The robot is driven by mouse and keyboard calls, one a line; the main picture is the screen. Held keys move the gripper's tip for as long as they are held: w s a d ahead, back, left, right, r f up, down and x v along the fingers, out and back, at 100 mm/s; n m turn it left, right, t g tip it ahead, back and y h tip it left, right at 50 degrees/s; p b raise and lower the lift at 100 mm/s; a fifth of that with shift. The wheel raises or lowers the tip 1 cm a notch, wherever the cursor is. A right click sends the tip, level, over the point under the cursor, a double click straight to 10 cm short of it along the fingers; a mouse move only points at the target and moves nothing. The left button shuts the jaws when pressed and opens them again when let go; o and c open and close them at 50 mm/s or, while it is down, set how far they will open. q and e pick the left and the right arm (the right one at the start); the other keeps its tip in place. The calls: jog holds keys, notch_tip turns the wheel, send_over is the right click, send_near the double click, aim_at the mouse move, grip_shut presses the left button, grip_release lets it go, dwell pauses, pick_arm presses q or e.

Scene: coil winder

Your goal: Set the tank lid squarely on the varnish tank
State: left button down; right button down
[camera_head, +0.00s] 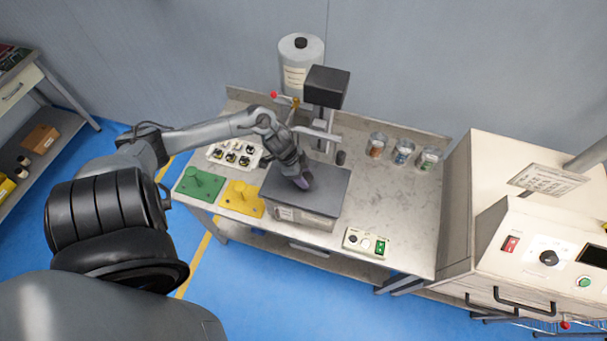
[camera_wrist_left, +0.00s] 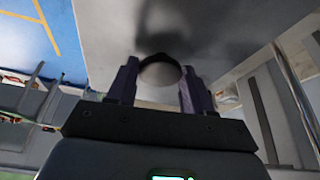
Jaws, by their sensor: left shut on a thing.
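The tank lid (camera_head: 328,188) is a flat dark grey plate over the varnish tank (camera_head: 302,217), a grey box with a pale label on its front. My left gripper (camera_head: 303,182) is above the lid's middle, pointing down. In the left wrist view, the gripper (camera_wrist_left: 158,78) has its two purple fingers shut on the round knob (camera_wrist_left: 161,73) of the lid (camera_wrist_left: 108,40). The lid looks level and roughly in line with the tank. I cannot tell whether it rests on the rim or hangs just above it. My right gripper is not in view.
Green (camera_head: 199,183) and yellow (camera_head: 241,199) fixtures and a white tray (camera_head: 227,158) lie left of the tank. A dispenser stand (camera_head: 327,88) rises behind. Several jars (camera_head: 402,152) stand right; a control box (camera_head: 366,242) sits in front. Worktop (camera_head: 395,205) right of the tank is clear.

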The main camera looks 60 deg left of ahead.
pick_arm(q)
jog(key=shift+f, duration=0.5)
jog(key=shift+c, duration=1.9)
grip_release()
jog(key=shift+f, duration=0.1)
jog(key=p+v, duration=0.1)
jog(key=v, duration=1)
jog(key=shift+a, duration=0.1)
